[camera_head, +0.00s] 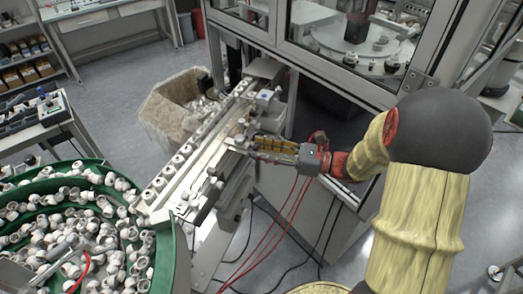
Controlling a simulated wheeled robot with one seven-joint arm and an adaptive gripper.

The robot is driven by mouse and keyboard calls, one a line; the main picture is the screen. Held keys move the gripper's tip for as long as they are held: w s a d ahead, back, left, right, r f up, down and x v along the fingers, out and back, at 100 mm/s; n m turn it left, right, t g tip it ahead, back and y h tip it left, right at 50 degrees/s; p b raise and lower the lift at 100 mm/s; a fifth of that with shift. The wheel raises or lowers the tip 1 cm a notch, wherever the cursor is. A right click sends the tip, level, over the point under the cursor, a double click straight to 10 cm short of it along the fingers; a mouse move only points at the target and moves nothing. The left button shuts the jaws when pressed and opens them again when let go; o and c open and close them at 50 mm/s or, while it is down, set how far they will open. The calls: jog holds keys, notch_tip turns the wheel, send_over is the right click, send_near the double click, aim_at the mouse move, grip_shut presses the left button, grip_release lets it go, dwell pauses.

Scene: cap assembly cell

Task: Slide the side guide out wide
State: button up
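A narrow inclined track (178,163) runs from the green bowl up to the machine, with a row of white caps along it. A long metal side guide (207,158) appears to run along the right side of this track, with small clamps and knobs near it. My gripper (236,145) comes in from the right with its fingers at the guide's hardware, about midway along the track. The fingers overlap the metal parts there. I cannot tell whether they touch or grip anything, or how far apart they are.
A green bowl feeder (172,262) full of white caps stands at lower left. A lined bin (165,106) is behind the track. A glass-fronted machine cabinet (340,75) is behind my arm. Red and black cables (283,225) hang below the gripper. Open floor lies at upper left.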

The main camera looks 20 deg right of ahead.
jog(key=c, duration=0.3)
grip_shut()
dwell(0.7)
